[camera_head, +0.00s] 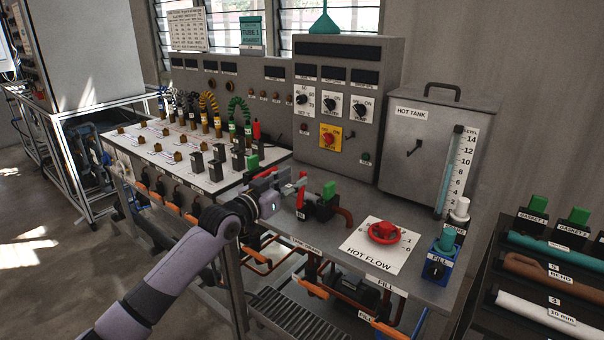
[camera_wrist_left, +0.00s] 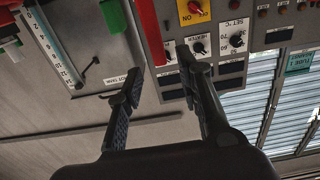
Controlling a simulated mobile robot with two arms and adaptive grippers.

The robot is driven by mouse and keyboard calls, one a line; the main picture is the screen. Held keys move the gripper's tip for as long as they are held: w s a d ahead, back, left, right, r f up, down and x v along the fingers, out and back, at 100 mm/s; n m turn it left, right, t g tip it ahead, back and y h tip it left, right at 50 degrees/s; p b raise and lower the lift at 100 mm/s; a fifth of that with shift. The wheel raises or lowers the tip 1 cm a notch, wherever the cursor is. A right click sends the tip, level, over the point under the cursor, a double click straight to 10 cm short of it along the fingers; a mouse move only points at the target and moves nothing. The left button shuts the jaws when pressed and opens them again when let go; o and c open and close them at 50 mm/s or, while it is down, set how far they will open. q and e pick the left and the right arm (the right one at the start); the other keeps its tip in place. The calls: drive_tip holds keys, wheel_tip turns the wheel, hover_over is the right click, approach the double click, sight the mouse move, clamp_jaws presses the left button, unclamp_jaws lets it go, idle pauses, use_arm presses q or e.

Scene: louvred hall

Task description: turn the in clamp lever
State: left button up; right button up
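A red lever (camera_head: 301,190), which I take as the in clamp lever, stands upright on a dark clamp block near the front edge of the bench. It also shows in the left wrist view (camera_wrist_left: 151,32) as a long red bar. My left gripper (camera_head: 292,182) is just left of the lever in the head view. In the left wrist view its two fingers (camera_wrist_left: 158,78) are apart, with the red bar showing between and beyond their tips. I cannot tell whether a finger touches it. The clamp's small label is too small to read surely. My right gripper is not in view.
A green-topped block (camera_head: 329,190) and a curved red-brown pipe stand just right of the lever. The red HOT FLOW valve wheel (camera_head: 383,231) is farther right, before the hot tank (camera_head: 425,150). A control cabinet (camera_head: 340,75) rises behind. Dark blocks (camera_head: 216,160) stand on the white panel leftward.

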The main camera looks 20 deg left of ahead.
sight(301, 174)
use_arm(q)
drive_tip(key=shift+x, duration=2.4)
drive_tip(key=shift+c, duration=0.3)
clamp_jaws()
